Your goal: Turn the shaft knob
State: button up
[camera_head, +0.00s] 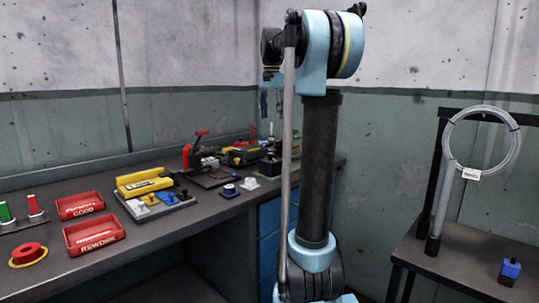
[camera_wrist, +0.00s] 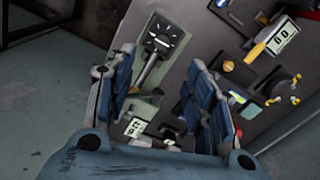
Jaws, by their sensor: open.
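My gripper (camera_wrist: 160,62) is open and empty in the wrist view, its two blue fingers spread apart above the bench. Between and beyond the fingers lies a pale green fixture (camera_wrist: 146,100) with a black square dial (camera_wrist: 162,36) and a grey shaft-like bar (camera_wrist: 146,70). A dark round part with yellow tips (camera_wrist: 284,88) stands further right, outside the fingers. I cannot tell for certain which part is the shaft knob. In the head view my gripper (camera_head: 271,84) hangs high over the bench's far end, near a green fixture (camera_head: 262,168).
The dark bench (camera_head: 130,248) carries red trays (camera_head: 82,206), a yellow block on a grey base (camera_head: 148,185), a red-handled clamp (camera_head: 195,145) and a blue-white round part (camera_head: 229,190). A side table (camera_head: 450,262) at right holds a blue cube (camera_head: 510,270) and a coiled-cable stand.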

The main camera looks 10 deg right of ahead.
aim_at(271, 156)
jog(key=f, duration=1.1)
jog(key=w+f, duration=0.1)
jog(key=f, duration=0.4)
jog(key=shift+f, duration=0.4)
